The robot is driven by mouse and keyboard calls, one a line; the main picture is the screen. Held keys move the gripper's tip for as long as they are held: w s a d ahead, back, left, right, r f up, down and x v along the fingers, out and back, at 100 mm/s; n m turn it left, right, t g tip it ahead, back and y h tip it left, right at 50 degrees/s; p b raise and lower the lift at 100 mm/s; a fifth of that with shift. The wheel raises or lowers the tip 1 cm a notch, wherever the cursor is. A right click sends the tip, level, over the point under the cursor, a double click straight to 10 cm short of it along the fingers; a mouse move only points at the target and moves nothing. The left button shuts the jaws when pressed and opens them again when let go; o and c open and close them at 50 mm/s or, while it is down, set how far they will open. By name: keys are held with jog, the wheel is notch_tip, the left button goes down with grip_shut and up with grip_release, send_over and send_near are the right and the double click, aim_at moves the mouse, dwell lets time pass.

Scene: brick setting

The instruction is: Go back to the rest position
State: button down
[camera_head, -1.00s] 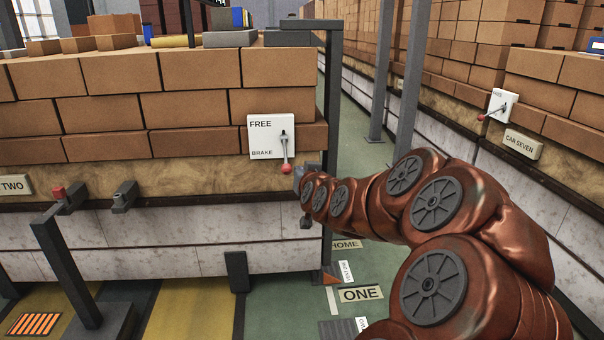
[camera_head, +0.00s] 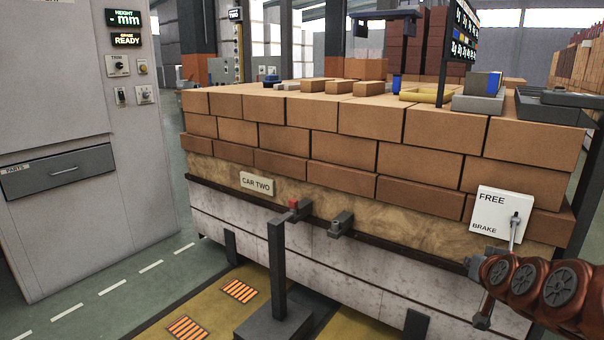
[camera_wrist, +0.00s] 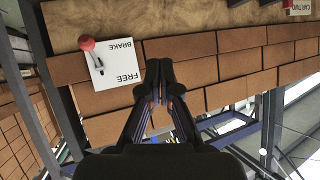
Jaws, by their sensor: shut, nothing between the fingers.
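My gripper (camera_head: 474,268) is at the right of the head view, low in front of the car's side, just below the FREE/BRAKE plate. In the wrist view my gripper (camera_wrist: 160,68) has its fingertips together with nothing between them. The white FREE/BRAKE plate (camera_head: 490,212) has a lever (camera_head: 514,234) pointing down; its end is hidden by my arm. In the wrist view the plate (camera_wrist: 118,72) appears upside down, and the red lever knob (camera_wrist: 87,43) is at the BRAKE end, apart from my fingers.
The brick-loaded car (camera_head: 330,150) labelled CAR TWO fills the middle. A dark post (camera_head: 278,265) with a red-topped end stands before it. A grey cabinet (camera_head: 70,110) with a drawer stands at the left. Green floor (camera_head: 130,285) lies open between cabinet and car.

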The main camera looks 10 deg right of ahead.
jog(key=s+a+r+n+g+y+p, duration=0.2)
jog(key=s+a+r+g+y+p, duration=0.15)
jog(key=a+p, duration=0.55)
jog(key=s+a+r+n+g+y+p, duration=0.2)
jog(key=a+r+p, duration=0.25)
jog(key=a, duration=0.85)
jog(key=s+a+r+n+g+p, duration=0.1)
jog(key=s+a+r+g+p, duration=0.2)
jog(key=s+r+p, duration=0.3)
jog(key=s+a+r+n+g+p, duration=0.1)
jog(key=s+a+r+g+p, duration=0.3)
jog(key=s+p, duration=0.5)
jog(key=s+a+r, duration=0.2)
jog(key=s, duration=0.3)
jog(key=shift+a+r+n, duration=0.3)
jog(key=shift+r+n, duration=0.1)
jog(key=shift+s+g, duration=0.1)
jog(key=shift+g, duration=0.15)
